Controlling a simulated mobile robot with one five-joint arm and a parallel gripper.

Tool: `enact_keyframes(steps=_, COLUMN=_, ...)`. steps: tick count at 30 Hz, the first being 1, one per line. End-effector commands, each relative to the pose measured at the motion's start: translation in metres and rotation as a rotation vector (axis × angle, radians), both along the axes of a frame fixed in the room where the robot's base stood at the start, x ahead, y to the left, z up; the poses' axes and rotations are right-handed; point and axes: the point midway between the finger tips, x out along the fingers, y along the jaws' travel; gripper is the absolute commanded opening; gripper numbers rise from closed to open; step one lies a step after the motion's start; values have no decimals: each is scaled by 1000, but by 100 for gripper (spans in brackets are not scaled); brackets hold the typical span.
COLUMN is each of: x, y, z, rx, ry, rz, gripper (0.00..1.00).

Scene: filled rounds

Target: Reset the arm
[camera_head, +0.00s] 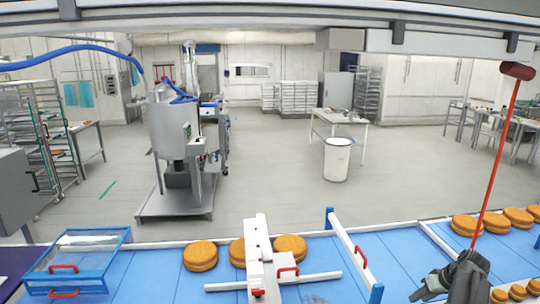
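My gripper (432,284), dark grey, is at the lower right, over the blue conveyor belt (395,252).
Brown filled rounds (200,256) sit on the belt at centre-left, with several more (495,223) at the right. A clear blue-framed cover (82,240) is at left.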

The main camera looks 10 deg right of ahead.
Motion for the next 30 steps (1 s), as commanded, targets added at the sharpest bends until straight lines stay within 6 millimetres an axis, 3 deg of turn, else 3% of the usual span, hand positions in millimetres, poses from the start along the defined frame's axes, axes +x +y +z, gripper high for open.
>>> enact_keyframes(steps=11, x=66, y=76, z=-34, rx=-1, ry=0, rz=149, gripper=36)
enact_keyframes(steps=17, x=108, y=150, z=-63, rx=-8, ry=7, rz=276, gripper=36)
enact_keyframes(steps=20, x=129, y=207, z=-87, rx=-19, ry=21, rz=372, gripper=36)
enact_keyframes(steps=24, x=146, y=315, z=-132, rx=-43, ry=69, rz=516, gripper=36)
enact_keyframes(steps=27, x=143, y=386, z=-161, rx=-62, ry=121, rz=580, gripper=36)
enact_keyframes(steps=30, x=131, y=443, z=-184, rx=-87, ry=176, rz=606, gripper=36)
